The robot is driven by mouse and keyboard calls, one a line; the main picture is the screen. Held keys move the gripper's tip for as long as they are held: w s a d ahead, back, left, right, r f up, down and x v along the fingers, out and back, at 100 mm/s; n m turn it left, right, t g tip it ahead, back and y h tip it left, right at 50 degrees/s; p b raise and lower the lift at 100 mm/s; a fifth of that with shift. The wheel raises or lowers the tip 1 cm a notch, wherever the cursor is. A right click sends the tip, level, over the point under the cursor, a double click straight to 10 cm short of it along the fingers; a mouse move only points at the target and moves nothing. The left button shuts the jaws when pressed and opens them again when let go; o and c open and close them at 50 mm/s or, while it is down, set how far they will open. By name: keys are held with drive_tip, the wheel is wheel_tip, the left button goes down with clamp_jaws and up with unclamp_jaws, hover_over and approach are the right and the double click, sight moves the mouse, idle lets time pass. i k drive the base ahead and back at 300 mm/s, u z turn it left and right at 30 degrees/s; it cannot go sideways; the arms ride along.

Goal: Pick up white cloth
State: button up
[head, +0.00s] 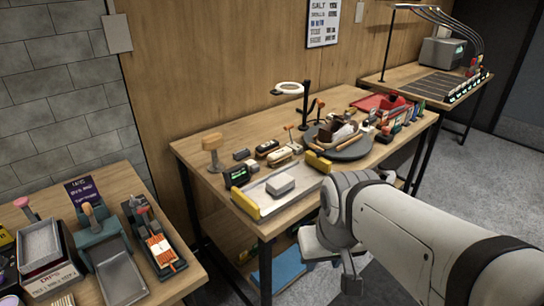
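A small pale, block-like pad (280,184) lies in a shallow metal tray (262,197) on the wooden workbench. It may be the folded white cloth, but I cannot tell for sure. Another whitish shape (344,131) sits beside brown items on a dark round stand (342,148) further back. My white arm reaches in from the lower right, and its wrist is in front of the bench's near edge. My gripper (350,280) points down beside the bench, small and partly hidden by the wrist. Its fingers are not clear, and nothing is visibly held.
Yellow blocks (245,204) flank the tray. A wooden-handled tool (212,152), a ring lamp (288,88) and a red bin (380,106) stand on the bench. A second table at lower left holds trays and brushes. Bare wood shows along the bench's left side.

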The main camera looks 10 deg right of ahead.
sight(283, 182)
drive_tip(key=u, duration=0.05)
drive_tip(key=i, duration=1)
drive_tip(key=z, duration=0.05)
